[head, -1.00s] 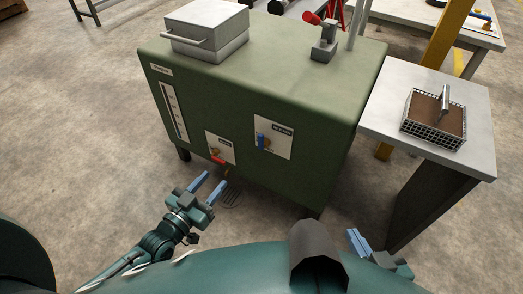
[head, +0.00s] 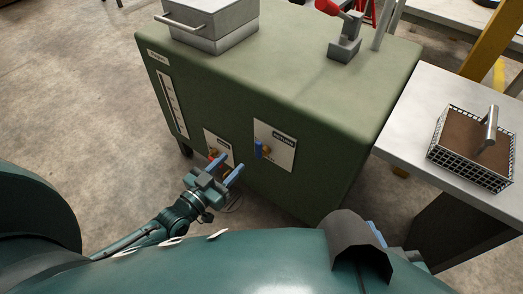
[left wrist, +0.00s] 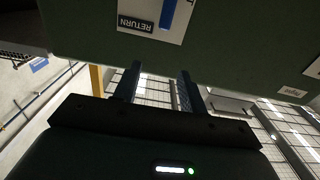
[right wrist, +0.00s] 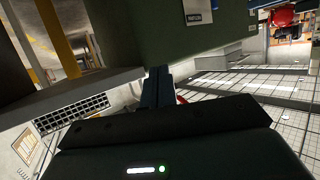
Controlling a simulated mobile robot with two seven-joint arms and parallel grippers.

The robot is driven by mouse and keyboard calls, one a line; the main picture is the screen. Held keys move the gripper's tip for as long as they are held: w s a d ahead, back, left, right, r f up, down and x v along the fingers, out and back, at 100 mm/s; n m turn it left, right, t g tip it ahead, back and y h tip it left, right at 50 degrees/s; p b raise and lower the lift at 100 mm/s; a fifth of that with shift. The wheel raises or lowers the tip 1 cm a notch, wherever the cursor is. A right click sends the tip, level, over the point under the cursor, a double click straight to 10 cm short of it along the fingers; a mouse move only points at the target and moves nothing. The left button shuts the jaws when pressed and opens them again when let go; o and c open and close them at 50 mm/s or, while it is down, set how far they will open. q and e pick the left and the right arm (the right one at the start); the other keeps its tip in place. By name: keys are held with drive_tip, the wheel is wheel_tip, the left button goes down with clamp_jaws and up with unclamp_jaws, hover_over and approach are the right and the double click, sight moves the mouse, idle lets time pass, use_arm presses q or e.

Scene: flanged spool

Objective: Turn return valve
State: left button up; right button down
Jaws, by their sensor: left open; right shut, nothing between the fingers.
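The return valve has a blue handle (head: 259,149) on a white plate (head: 284,155) on the green tank's front. In the left wrist view the plate labelled RETURN (left wrist: 135,24) is upside down, with the blue handle (left wrist: 168,14) cut by the top edge. My left gripper (head: 228,164) is open and empty, left of and below the return valve, apart from it. Its fingers (left wrist: 160,85) point toward the tank. My right gripper (head: 376,233) is mostly hidden behind a dark part of my body; in the right wrist view its fingers (right wrist: 158,87) are shut and empty.
A second valve with a red handle (head: 213,154) sits left of the return valve, partly behind my left fingers. The green tank (head: 230,95) stands ahead. A side table (head: 415,140) at the right carries a wire basket (head: 470,160). Floor is clear at left.

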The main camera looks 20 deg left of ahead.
use_arm(q)
drive_tip(key=b, duration=0.3)
approach(257, 148)
drive_tip(key=b+x, duration=0.3)
drive_tip(key=x, duration=0.6)
drive_tip(key=shift+w, duration=0.15)
drive_tip(key=shift+x, duration=0.75)
use_arm(e)
drive_tip(key=shift+w+a+f+n+t+y, duration=0.25)
drive_tip(key=shift+f+n+t, duration=0.15)
drive_tip(key=shift+f, duration=0.15)
drive_tip(key=shift+w+a+f+n+t+y, duration=0.3)
drive_tip(key=shift+f+n+t, duration=0.1)
drive_tip(key=shift+f, duration=0.15)
drive_tip(key=shift+w+a+f+n+t+y, duration=0.2)
drive_tip(key=shift+w+f+n+t+y, duration=0.15)
drive_tip(key=shift+f, duration=0.2)
drive_tip(key=shift+s, duration=0.1)
use_arm(q)
clamp_jaws()
